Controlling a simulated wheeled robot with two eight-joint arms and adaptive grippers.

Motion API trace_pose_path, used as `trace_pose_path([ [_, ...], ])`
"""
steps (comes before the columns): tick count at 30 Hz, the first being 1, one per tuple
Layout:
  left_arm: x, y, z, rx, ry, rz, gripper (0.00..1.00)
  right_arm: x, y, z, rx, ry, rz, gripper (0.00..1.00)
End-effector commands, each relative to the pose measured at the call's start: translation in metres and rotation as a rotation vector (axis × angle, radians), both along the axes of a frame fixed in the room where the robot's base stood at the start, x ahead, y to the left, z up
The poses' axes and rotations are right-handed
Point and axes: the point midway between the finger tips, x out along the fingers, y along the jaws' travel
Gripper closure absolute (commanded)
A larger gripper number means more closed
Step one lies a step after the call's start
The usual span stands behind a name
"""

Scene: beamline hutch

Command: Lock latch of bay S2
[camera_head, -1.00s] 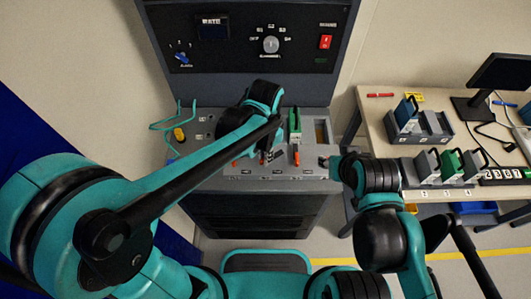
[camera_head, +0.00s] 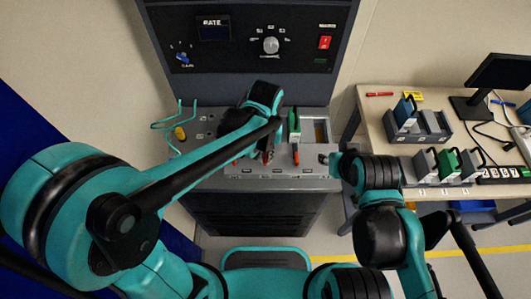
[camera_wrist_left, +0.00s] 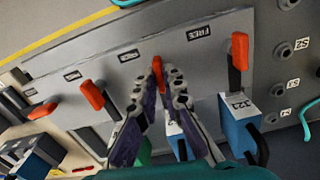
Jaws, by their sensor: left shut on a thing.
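In the left wrist view, my left gripper (camera_wrist_left: 166,98) is shut on an orange latch handle (camera_wrist_left: 158,66), whose end shows between the fingertips. This latch is second from the left in the console's row, with one orange latch (camera_wrist_left: 239,50) on one side and another (camera_wrist_left: 92,95) on the other. In the head view, the left gripper (camera_head: 267,157) is low over the grey console deck (camera_head: 290,172), largely behind my own arm. The bay label at the held latch is not readable. My right gripper (camera_head: 323,159) is at the deck's right edge, small and mostly hidden by its arm.
A blue module (camera_wrist_left: 240,128) and a green module (camera_head: 294,120) stand in neighbouring bays. A teal cable (camera_head: 163,124) loops at the deck's left. A side table (camera_head: 375,118) on the right holds more modules and a monitor (camera_head: 498,75).

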Motion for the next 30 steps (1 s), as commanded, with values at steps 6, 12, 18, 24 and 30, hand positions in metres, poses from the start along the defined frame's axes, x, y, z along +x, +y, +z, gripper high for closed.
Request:
trace_pose_path([
  [6, 0.0003, 0.0000, 0.0003, 0.000, -0.001, 0.064, 1.00, 0.0000, 0.0000, 0.0010, 0.000, 0.000, 0.000, 0.60],
  [12, 0.0003, 0.0000, 0.0002, 0.000, -0.001, 0.084, 1.00, 0.0000, 0.0000, 0.0011, 0.000, 0.000, 0.000, 0.60],
  [18, 0.0004, 0.0000, 0.0001, 0.000, -0.001, 0.085, 1.00, 0.0000, 0.0000, 0.0011, 0.000, 0.000, 0.000, 0.60],
  [24, 0.0004, 0.0000, 0.0002, 0.000, -0.001, 0.084, 0.73, 0.0000, 0.0000, 0.0011, 0.000, 0.000, 0.000, 0.60],
  [30, 0.0002, 0.0000, 0.0001, 0.000, 0.000, 0.084, 0.71, 0.0000, 0.0000, 0.0011, 0.000, 0.000, 0.000, 0.60],
])
